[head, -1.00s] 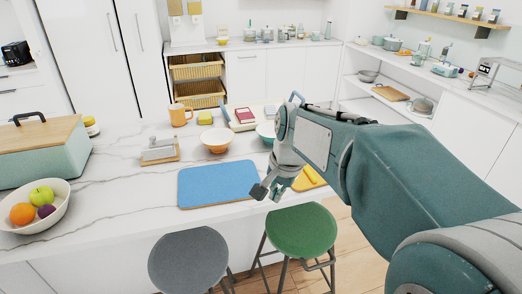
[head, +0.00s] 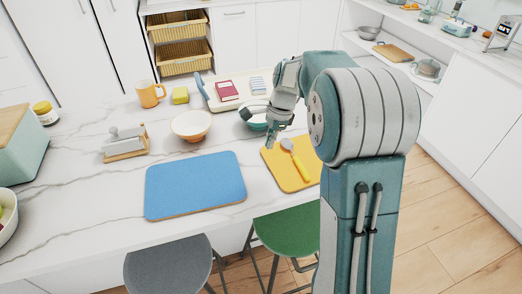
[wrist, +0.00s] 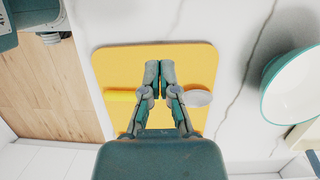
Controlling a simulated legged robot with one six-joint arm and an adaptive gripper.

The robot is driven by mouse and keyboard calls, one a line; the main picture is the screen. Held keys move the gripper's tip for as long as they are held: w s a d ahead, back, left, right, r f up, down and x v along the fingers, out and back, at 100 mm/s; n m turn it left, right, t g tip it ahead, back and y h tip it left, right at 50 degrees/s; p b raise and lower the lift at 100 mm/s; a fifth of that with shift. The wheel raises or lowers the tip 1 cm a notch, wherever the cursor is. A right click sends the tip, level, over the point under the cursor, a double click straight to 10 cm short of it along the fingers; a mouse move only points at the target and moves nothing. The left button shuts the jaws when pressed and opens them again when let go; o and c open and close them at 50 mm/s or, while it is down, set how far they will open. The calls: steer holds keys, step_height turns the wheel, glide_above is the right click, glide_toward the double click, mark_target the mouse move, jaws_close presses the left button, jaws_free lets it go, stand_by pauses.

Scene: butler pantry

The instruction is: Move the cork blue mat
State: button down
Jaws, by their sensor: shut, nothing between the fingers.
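The cork blue mat (head: 196,184) lies flat on the marble counter near its front edge, with a thin brown cork edge showing below the blue top. Nothing lies on it. My gripper (head: 271,142) is to the right of the blue mat, above a yellow mat (head: 280,172). In the wrist view my gripper (wrist: 158,66) has its fingertips together and empty, over the yellow mat (wrist: 195,65). The blue mat is not in the wrist view.
A spoon-like utensil with a yellow handle (head: 300,166) lies on the yellow mat, partly behind my fingers in the wrist view. An orange-white bowl (head: 191,125), a teal bowl (wrist: 294,88) and a slicer-like item (head: 124,143) stand nearby. Stools (head: 172,268) stand in front. Counter left of the mat is clear.

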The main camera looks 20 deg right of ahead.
mark_target(194, 189)
steer(key=a+f, duration=0.1)
steer(key=f, duration=0.1)
steer(key=a+f, duration=0.2)
steer(key=f, duration=0.1)
steer(key=a+f, duration=0.1)
steer(key=f, duration=0.2)
steer(key=shift+s+a+f, duration=0.2)
steer(key=shift+a+f, duration=0.05)
steer(key=shift+a, duration=1.4)
steer(key=a, duration=0.5)
steer(key=s+a, duration=0.1)
steer(key=a, duration=0.9)
steer(key=shift+s+a, duration=0.2)
steer(key=v, duration=1.2)
